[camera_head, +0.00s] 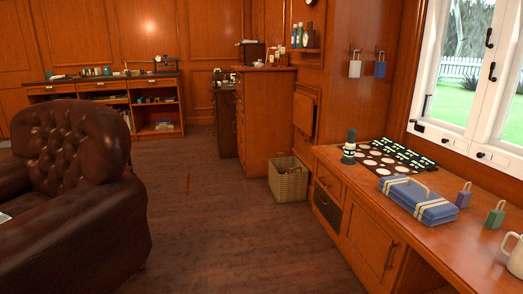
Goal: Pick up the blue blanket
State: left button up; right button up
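A folded blue blanket (419,200) with pale stripes lies flat on the wooden desk (477,256) below the window, at the right of the head view. Nothing covers it, and nothing holds it. Neither of my grippers shows in this view.
A dark board with pale discs (378,161), a dark green and white object (349,147), purple (463,195) and green (495,215) tags and a white jug (515,259) stand around the blanket. A wicker basket (289,180) and leather armchair (70,185) flank open floor (215,215).

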aim_at(429, 208)
jog(key=k+j+z, duration=0.1)
jog(key=z, duration=1.55)
